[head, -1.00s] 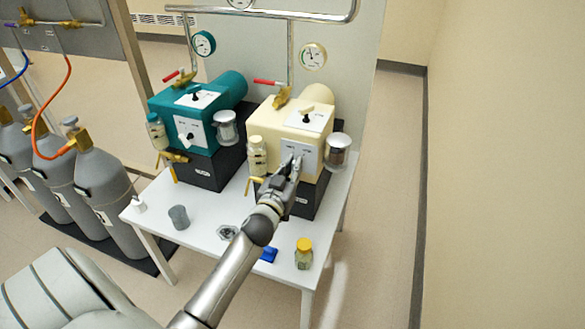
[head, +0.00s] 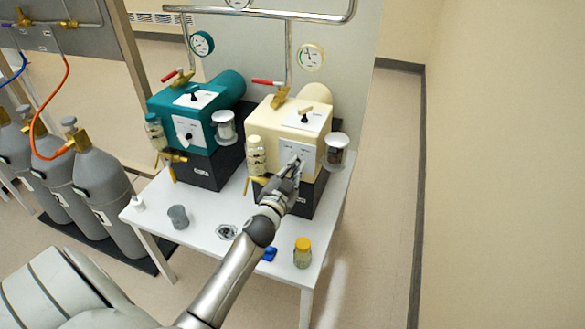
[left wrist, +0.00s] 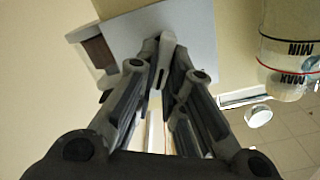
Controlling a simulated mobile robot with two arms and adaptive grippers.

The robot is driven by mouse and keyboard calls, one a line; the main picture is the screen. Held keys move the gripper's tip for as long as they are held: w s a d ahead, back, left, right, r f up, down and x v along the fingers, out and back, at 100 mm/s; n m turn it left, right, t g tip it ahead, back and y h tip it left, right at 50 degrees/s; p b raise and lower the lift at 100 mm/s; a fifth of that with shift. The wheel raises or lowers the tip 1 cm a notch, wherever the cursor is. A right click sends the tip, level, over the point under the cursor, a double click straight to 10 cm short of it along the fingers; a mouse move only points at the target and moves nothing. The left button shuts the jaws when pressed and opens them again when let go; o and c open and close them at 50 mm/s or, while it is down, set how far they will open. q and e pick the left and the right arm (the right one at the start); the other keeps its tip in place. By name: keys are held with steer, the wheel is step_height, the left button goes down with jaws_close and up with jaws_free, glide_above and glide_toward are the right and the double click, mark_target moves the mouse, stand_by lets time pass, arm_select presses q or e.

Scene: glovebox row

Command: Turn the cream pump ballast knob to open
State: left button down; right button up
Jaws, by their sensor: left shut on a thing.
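The cream pump (head: 270,128) stands on the white table, with a white plate on its front face and another on top. A dark knob (head: 304,118) sits on the top plate. My left gripper (head: 296,164) is at the front plate (head: 307,153), its fingers closed there. In the left wrist view its fingertips (left wrist: 165,62) are shut on a pale grey knob (left wrist: 167,45) standing out from the plate (left wrist: 205,22). The plate's markings are mostly hidden or too small to read. My right gripper is not in view.
The teal pump (head: 173,108) stands to the left. A glass jar (head: 335,150) is at the cream pump's right and a bottle (head: 256,155) at its left. A yellow-capped jar (head: 302,254), a grey cup (head: 178,217) and a blue item (head: 269,254) are on the table (head: 205,236).

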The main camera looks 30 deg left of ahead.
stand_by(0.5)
arm_select(q)
steer(key=c, duration=1.5)
jaws_free()
steer(key=v, duration=1.2)
